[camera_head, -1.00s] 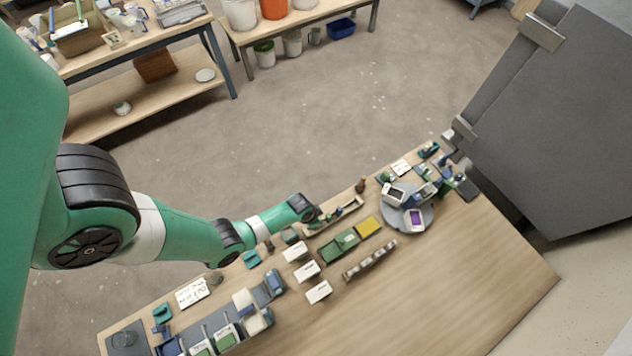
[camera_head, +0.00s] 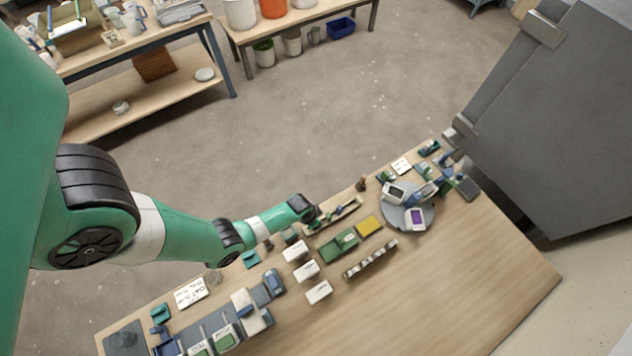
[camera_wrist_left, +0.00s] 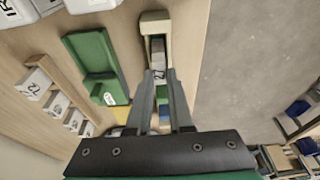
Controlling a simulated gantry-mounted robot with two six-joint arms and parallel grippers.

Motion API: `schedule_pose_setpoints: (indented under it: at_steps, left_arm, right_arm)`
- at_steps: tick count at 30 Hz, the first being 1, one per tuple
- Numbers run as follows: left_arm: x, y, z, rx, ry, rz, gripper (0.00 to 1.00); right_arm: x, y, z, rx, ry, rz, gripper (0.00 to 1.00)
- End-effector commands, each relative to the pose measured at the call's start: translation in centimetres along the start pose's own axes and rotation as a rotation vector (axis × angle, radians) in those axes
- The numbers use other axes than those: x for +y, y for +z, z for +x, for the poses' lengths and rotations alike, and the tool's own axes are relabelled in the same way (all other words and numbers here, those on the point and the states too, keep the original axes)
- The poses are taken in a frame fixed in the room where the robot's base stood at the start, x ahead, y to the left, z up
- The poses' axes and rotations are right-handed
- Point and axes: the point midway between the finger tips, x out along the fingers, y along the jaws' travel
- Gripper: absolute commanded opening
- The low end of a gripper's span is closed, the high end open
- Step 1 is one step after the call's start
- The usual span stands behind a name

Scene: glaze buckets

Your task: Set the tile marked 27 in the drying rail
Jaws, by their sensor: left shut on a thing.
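A small tile marked 27 (camera_wrist_left: 158,74) shows between the fingertips of my left gripper (camera_wrist_left: 160,78) in the left wrist view. The gripper is shut on it. The tile is over or inside a long, narrow cream rail (camera_wrist_left: 154,22); I cannot tell whether it touches the rail's floor. Pale and blue pieces show along the channel, partly hidden by the fingers. In the head view the cream rail (camera_head: 346,210) lies near the table's far edge, with my left gripper (camera_head: 314,217) at its left end; the tile cannot be made out there. My right gripper is out of view.
A green tray (camera_wrist_left: 92,50) lies beside the rail, with a yellow pad (camera_head: 369,226) close by. A wooden rack (camera_head: 354,272) holds several small marked blocks. White boxes (camera_head: 306,271) stand left of it. A round turntable (camera_head: 395,216) is at right. The table's front right is clear.

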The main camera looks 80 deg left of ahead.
Motion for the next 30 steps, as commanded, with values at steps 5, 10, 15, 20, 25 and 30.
schedule_pose_setpoints:
  at_steps: [5,10,15,20,25,30]
  left_arm:
    - [0.0,0.1,0.3,0.001,0.000,0.000,0.00]
    - [0.0,0.1,0.4,0.001,0.000,0.000,0.35]
    - [0.0,0.1,0.4,0.000,0.000,0.000,0.54]
    - [0.0,0.1,0.4,0.000,0.000,0.000,0.54]
    - [0.0,-0.1,-0.5,0.000,0.000,0.000,0.54]
    - [0.0,-0.7,-2.6,0.000,0.000,0.000,0.54]
  right_arm:
    - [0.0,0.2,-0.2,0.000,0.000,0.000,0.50]
    - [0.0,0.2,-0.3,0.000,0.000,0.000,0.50]
    - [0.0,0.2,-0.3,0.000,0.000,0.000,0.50]
    - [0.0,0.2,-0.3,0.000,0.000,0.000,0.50]
    - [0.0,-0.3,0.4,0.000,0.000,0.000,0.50]
    - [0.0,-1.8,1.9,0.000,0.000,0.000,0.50]
